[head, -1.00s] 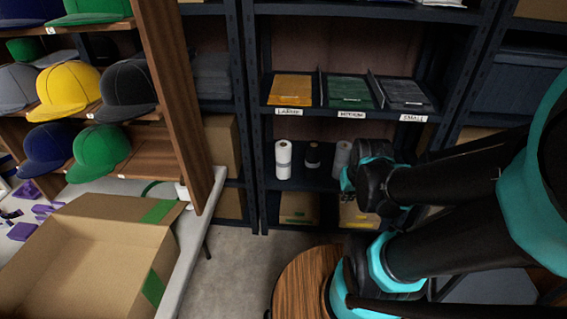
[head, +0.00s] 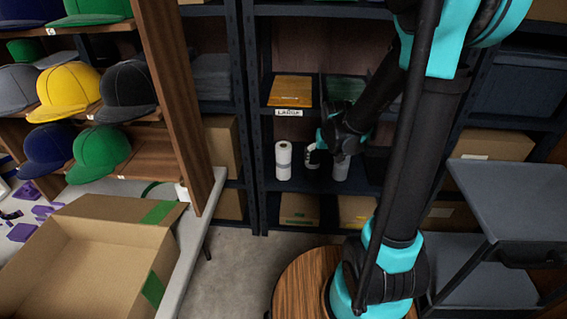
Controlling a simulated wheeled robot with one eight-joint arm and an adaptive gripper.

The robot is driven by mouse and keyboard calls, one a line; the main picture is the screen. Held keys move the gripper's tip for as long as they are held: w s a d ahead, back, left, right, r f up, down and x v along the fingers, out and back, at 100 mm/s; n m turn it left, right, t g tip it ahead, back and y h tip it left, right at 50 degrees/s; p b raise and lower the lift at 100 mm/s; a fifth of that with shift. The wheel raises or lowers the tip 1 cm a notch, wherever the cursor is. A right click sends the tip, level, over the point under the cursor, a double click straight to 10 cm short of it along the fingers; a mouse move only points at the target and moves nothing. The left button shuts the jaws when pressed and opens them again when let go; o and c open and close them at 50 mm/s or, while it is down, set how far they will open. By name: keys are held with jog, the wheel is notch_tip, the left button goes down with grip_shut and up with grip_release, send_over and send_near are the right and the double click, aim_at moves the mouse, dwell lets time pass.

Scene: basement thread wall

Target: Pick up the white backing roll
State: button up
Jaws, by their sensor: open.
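A white roll (head: 283,160) stands upright on the dark shelf, at the left of a short row of rolls. A second, greyer-white roll (head: 341,169) stands to its right, its upper part covered by my gripper. I cannot tell by label which one is the backing roll. My gripper (head: 321,152) is open and empty, in front of the shelf opening and right of the left white roll, apart from it in the picture. The dark roll between the two white ones is hidden behind my gripper.
The shelf above holds an orange stack (head: 291,91) and a green stack (head: 344,89). Cardboard boxes (head: 299,209) sit below. An open carton (head: 85,255) lies on a table at left, beside a cap rack (head: 184,110). A grey cart (head: 500,205) stands at right.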

aim_at(283, 161)
jog(key=w+a+f, duration=0.7)
jog(key=w+f, duration=0.4)
jog(key=f, duration=0.1)
jog(key=w+a+f, duration=0.7)
jog(key=w+f, duration=0.3)
jog(key=f, duration=0.1)
jog(key=w, duration=0.4)
jog(key=w+f, duration=0.1)
jog(key=w, duration=0.7)
jog(key=shift+w+a+f, duration=0.2)
jog(key=shift+w+f, duration=0.05)
jog(key=shift+f, duration=0.05)
jog(key=shift+c, duration=0.5)
jog(key=c, duration=1.4)
